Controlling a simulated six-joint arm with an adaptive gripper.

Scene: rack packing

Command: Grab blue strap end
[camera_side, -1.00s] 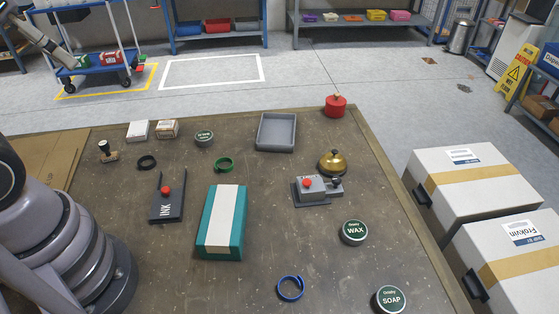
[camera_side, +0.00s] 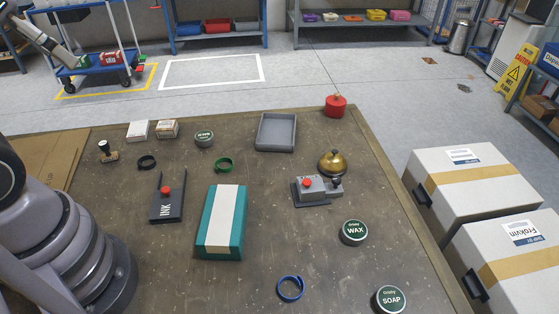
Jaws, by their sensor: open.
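The blue strap (camera_side: 290,289) lies on the brown table near its front edge as a small curled loop with a short end at its upper right. Nothing touches it. A teal box with a white band (camera_side: 221,222) stands to its upper left. My gripper is not clearly seen in this view.
A wax tin (camera_side: 353,232) and soap tin (camera_side: 389,299) are to the strap's right. The table around the blue strap is clear.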

